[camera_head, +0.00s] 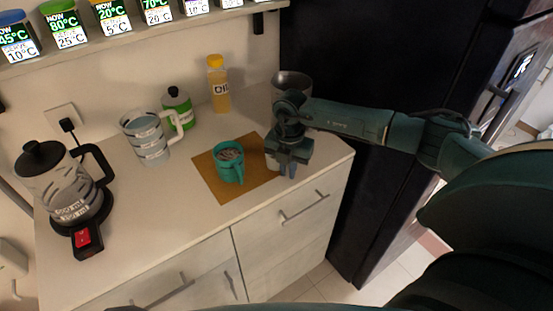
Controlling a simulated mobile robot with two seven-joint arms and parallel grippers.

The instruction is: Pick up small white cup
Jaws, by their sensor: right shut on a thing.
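A small white cup (271,163) stands at the right end of the brown mat (208,180) on the counter. Most of it is hidden behind my right gripper. My right gripper (287,168) comes down over it from the right and is shut on it. The cup looks upright and at counter level; I cannot tell whether it is lifted. A teal mug (229,163) stands on the mat just left of the gripper. My left gripper does not show.
A grey cylinder (291,82) stands behind my right wrist. An oil bottle (219,85), a green bottle (178,106) and a measuring jug (147,138) stand at the back. A kettle (63,186) is at left. The front middle counter is clear. A dark fridge (372,60) bounds the right.

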